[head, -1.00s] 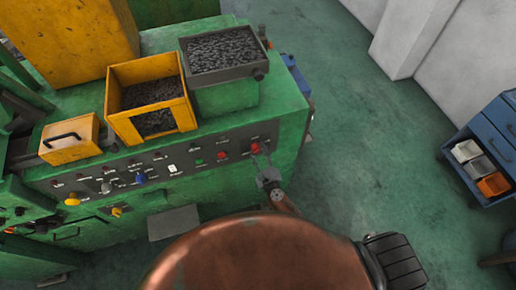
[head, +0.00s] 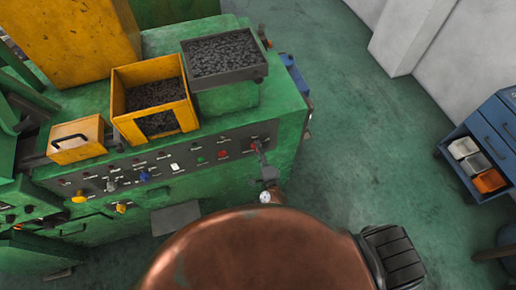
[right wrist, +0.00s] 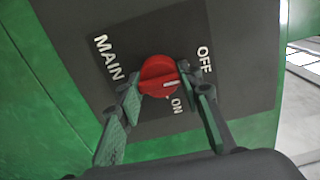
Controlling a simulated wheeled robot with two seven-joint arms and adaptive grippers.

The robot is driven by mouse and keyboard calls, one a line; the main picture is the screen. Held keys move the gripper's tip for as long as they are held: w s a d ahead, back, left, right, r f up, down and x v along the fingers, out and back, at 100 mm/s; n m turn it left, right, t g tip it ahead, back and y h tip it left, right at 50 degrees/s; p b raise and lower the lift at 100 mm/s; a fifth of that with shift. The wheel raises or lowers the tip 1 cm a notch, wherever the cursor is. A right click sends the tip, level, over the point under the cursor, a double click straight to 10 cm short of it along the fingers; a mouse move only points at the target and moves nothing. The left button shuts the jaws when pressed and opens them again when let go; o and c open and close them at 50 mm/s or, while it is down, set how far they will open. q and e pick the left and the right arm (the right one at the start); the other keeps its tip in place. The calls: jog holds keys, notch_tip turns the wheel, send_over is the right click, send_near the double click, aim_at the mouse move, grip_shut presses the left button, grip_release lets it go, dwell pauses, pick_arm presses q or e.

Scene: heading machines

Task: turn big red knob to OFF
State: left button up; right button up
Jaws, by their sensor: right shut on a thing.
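The big red knob (right wrist: 158,73) is on a dark panel (right wrist: 95,75) marked MAIN, OFF and ON in the right wrist view. OFF is at its upper right and ON just below it. A short white mark on the knob lies on its lower right side, between the two words, nearer ON. My right gripper (right wrist: 161,78) is shut on the knob, one finger on each side. In the head view my right gripper (head: 262,160) is at the right end of the green machine's control panel (head: 210,165). My left gripper is not in view.
The panel carries several other buttons and knobs, including a blue knob (head: 144,175) and a yellow knob (head: 79,196). A yellow bin (head: 127,129) and a grey tray (head: 232,83) stand above it. A blue cabinet (head: 486,138) stands at right; green floor lies between.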

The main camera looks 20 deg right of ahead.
jog(key=shift+n, duration=0.3)
jog(key=o, duration=1.2)
jog(key=shift+c, duration=0.2)
jog(key=s, duration=1.2)
jog(key=shift+d, duration=0.15)
